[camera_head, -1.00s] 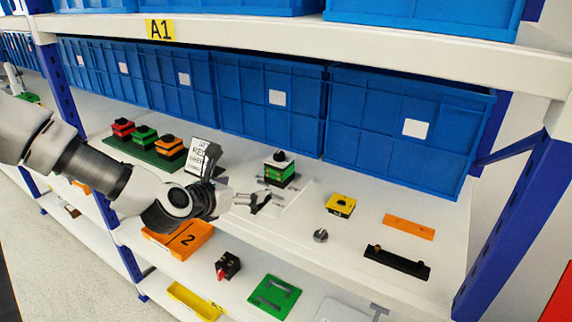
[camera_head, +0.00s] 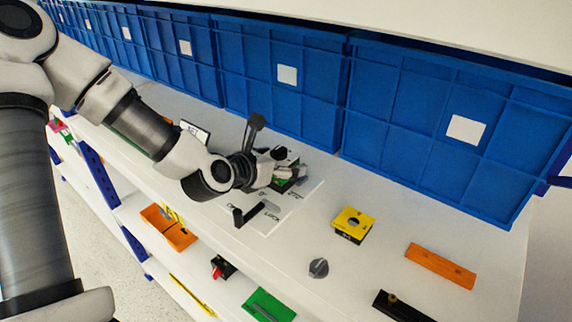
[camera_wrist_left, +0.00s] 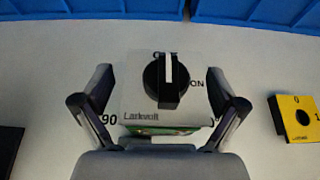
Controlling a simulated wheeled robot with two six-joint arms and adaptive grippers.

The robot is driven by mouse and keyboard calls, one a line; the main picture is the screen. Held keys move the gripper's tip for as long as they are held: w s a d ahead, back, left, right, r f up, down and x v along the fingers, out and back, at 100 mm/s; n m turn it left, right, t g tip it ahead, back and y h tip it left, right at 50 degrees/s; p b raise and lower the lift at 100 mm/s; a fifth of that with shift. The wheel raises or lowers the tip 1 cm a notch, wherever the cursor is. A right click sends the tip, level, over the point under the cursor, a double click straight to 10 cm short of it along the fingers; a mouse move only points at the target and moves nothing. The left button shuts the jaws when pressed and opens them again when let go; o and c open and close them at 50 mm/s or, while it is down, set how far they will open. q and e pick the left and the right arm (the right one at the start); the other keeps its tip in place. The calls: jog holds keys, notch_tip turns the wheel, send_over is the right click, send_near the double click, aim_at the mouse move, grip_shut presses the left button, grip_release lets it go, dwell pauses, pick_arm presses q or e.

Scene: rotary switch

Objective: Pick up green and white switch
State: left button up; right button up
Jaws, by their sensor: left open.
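The green and white switch (camera_wrist_left: 136,101) has a white top, a black rotary knob and a green side. It stands upright on the shelf in the left wrist view. In the head view its green side (camera_head: 283,186) is partly hidden by my left gripper (camera_head: 286,174). In the left wrist view my left gripper (camera_wrist_left: 160,80) is open, with one finger on each side of the switch. A visible gap separates each finger from it. My right gripper is not in view.
Blue bins (camera_head: 400,110) stand close behind the switch. A yellow switch plate (camera_head: 352,224), a loose grey knob (camera_head: 318,267), an orange strip (camera_head: 440,265) and a black bar (camera_head: 400,306) lie to the right. A black handle-like part (camera_head: 245,214) is just in front.

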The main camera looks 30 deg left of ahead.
pick_arm(q)
jog(key=shift+s+d+r, duration=0.2)
jog(key=shift+s+r, duration=0.25)
jog(key=shift+s, duration=0.2)
jog(key=shift+c, duration=1)
jog(key=shift+s+r, duration=0.15)
jog(key=shift+s, duration=0.1)
jog(key=c, duration=1.2)
jog(key=shift+w, duration=0.15)
